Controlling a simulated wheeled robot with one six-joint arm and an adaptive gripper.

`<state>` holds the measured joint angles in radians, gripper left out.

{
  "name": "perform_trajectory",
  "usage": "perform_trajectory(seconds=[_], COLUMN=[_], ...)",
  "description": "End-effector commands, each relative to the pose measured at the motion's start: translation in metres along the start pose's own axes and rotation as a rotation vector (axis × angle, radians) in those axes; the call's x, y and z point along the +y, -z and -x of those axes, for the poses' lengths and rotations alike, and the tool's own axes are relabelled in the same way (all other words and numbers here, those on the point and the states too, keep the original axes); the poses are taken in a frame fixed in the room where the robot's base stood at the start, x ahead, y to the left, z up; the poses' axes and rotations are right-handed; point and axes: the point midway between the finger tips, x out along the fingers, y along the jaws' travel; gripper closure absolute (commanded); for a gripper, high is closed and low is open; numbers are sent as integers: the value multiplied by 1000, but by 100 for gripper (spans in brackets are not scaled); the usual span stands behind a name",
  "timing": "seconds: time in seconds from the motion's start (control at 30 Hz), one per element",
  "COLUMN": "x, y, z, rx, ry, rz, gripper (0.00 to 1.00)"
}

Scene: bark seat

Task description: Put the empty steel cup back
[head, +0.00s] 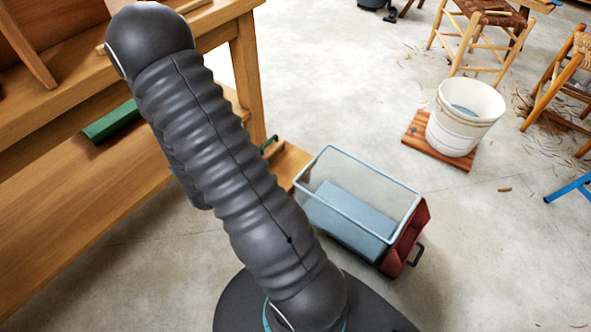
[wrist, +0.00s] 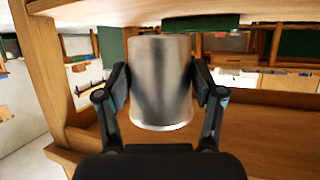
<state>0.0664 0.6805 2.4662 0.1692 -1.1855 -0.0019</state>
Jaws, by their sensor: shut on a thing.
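The steel cup (wrist: 161,82) fills the middle of the wrist view, a plain grey metal cylinder. My gripper (wrist: 160,88) is shut on it, with one dark finger against each side. The wrist view looks tilted or turned over, so I cannot tell which way up the cup is. The inside of the cup is hidden. Wooden bench parts show around and behind the cup. In the head view my arm crosses the picture, and the gripper and cup are out of sight.
A wooden bench (head: 60,120) stands at left, with a green object (head: 112,122) below its top. A clear-sided bin (head: 345,205) beside a red box (head: 408,240) stands near my base. A white bucket (head: 464,120) sits on a wooden board. Stools stand at upper right; open floor lies between.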

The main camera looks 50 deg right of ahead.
Motion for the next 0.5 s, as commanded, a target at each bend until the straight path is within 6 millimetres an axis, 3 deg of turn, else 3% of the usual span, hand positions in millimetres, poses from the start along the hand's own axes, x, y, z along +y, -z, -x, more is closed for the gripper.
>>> perform_trajectory(seconds=[0.1, 0.23, 0.4, 0.5], x=[62, 133, 223, 266], y=[-11, -29, -63, -86], z=[-27, -43, -46, -39], rx=[-2, -2, -5, -7], ry=[-198, -421, -713, -868], rz=[-76, -164, -284, -350], gripper=[81, 81, 81, 81])
